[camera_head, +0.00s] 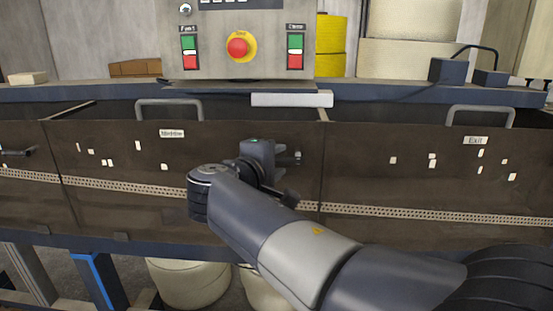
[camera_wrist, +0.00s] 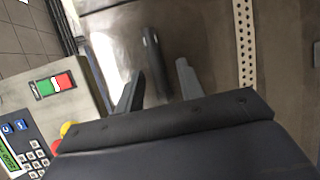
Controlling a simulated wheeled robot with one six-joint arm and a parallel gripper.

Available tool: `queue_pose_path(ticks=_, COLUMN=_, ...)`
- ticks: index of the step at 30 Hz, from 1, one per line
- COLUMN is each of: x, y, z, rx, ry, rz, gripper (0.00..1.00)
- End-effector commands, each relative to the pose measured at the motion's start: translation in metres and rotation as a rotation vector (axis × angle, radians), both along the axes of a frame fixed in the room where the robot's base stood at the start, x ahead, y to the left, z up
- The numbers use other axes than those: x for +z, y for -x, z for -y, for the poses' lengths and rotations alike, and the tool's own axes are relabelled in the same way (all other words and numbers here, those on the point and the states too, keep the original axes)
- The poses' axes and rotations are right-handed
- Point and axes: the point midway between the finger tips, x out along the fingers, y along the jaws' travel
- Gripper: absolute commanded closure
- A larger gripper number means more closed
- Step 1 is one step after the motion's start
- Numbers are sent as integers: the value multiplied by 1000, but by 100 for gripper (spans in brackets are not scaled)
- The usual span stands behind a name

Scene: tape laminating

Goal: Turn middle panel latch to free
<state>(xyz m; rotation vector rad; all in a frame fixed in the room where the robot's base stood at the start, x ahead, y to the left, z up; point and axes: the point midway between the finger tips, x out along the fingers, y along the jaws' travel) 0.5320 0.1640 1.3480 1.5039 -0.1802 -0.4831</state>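The middle panel (camera_head: 120,190) is a dark brown door with a small white label (camera_head: 172,133), standing closed in the head view. Its latch (camera_head: 297,156) is a small dark piece at the panel's right side, mostly hidden by my gripper (camera_head: 262,153). In the wrist view the latch handle (camera_wrist: 152,50) is a dark bar reaching between the two fingers of my gripper (camera_wrist: 160,70). The fingers are apart, with a gap on each side of the bar, and no clear contact shows. In the head view the handle looks roughly horizontal, but it is largely covered.
The exit panel (camera_head: 420,180) is to the right; another panel with a similar latch (camera_head: 17,152) is at far left. A grey handle (camera_head: 168,103) stands on the middle panel's top edge. A control box (camera_head: 240,45) with a red emergency button (camera_head: 237,47) is above.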

Motion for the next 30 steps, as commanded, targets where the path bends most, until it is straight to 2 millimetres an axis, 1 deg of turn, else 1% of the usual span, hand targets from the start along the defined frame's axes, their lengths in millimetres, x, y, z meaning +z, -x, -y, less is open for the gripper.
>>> queue_pose_path(ticks=6, x=0, y=0, z=0, rx=0, ry=0, rz=0, gripper=65)
queue_pose_path(ticks=19, x=0, y=0, z=0, rx=0, ry=0, rz=0, gripper=100)
queue_pose_path(ticks=30, x=1, y=0, z=0, rx=-1, ry=-29, rz=1, gripper=100)
